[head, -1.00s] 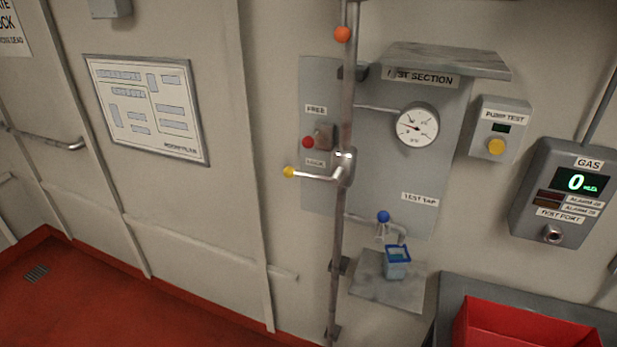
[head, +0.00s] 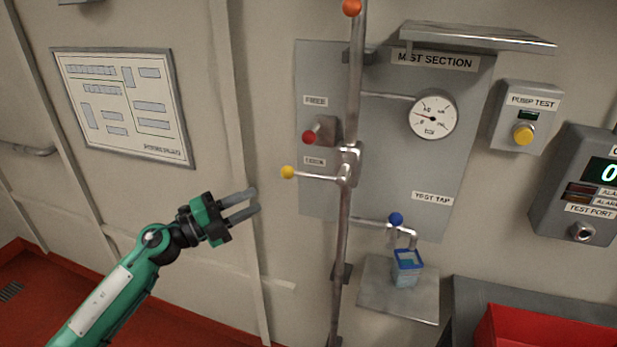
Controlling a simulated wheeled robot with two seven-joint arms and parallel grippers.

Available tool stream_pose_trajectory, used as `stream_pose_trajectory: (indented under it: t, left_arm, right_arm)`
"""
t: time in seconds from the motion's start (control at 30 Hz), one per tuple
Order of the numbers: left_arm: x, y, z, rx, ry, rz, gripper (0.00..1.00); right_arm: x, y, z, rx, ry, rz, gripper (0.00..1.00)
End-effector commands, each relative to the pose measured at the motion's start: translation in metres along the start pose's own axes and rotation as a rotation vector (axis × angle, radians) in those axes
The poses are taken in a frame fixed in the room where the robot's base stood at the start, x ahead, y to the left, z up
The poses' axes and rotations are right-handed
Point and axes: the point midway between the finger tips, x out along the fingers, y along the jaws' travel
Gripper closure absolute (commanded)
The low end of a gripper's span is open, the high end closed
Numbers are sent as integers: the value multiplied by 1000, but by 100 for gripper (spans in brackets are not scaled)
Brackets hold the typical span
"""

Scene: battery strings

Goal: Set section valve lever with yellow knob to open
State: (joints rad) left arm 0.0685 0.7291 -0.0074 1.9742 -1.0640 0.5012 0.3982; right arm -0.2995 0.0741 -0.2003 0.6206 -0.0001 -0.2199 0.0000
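The section valve lever ends in a yellow knob (head: 288,172). The lever sticks out to the left, roughly level, from the valve body (head: 349,165) on the vertical pipe (head: 344,220). A small lever with a red knob (head: 309,137) sits just above it, between the FREE label (head: 316,101) and a lower label partly covered by the red-knob lever's area. My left gripper (head: 248,204) is in the head view, left of and a little below the yellow knob. Its two fingers are apart with nothing between them, and it does not touch the lever. My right gripper is not in view.
An orange knob (head: 352,7) is higher on the pipe. Right of the pipe are a gauge (head: 433,114), a blue-knobbed test tap (head: 396,219), a cup (head: 407,268) on a shelf (head: 373,297) and a pump test box (head: 525,119). A red bin (head: 545,333) is at lower right.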

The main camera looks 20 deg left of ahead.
Motion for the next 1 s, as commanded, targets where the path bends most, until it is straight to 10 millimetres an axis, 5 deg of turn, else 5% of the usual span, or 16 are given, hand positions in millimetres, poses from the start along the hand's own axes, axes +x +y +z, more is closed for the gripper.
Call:
stream_pose_trajectory:
  t: [0.1, 0.33, 0.8, 1.0]
  left_arm:
    - [3, -18, -16, 68, 49, 6, 69]
    - [21, -25, -20, 79, 58, 5, 69]
    - [114, -25, -25, 76, 56, 4, 69]
    - [136, -22, -26, 77, 56, 5, 69]
  right_arm:
    - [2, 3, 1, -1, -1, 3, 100]
    - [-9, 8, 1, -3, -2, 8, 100]
    - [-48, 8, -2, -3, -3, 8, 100]
    - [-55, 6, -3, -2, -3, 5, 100]
